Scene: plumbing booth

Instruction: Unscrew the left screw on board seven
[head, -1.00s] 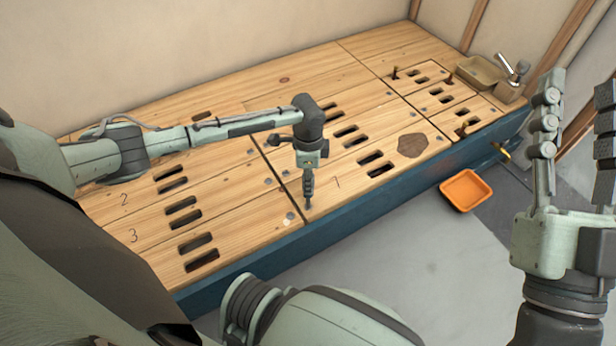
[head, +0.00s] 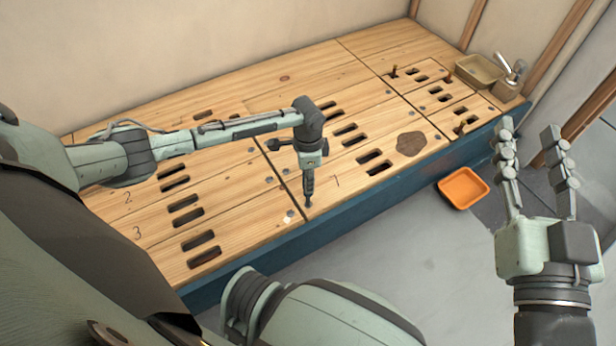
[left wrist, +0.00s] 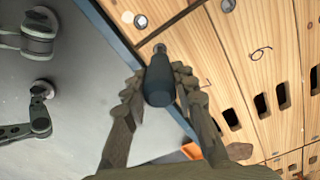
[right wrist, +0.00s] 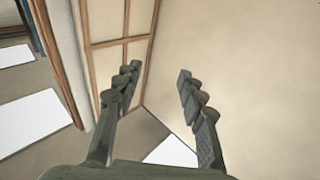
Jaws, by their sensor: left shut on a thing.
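My left gripper (head: 309,172) is shut on a dark screwdriver (left wrist: 160,82). The screwdriver (head: 308,192) stands roughly upright, tip down, at the left front corner of board seven (head: 345,190), just right of a dark seam. The board's left screw is hidden beneath the tip, so I cannot tell how they meet. A "7" mark on this board shows right of the tool in the left wrist view. My right gripper (head: 533,140) is open and empty, raised off the platform's front right; its fingers (right wrist: 158,90) also stand apart in the right wrist view.
An orange tray (head: 463,205) lies on the floor before the blue platform side (head: 350,197). A tan basin (head: 480,68) and tap (head: 512,72) stand back right.

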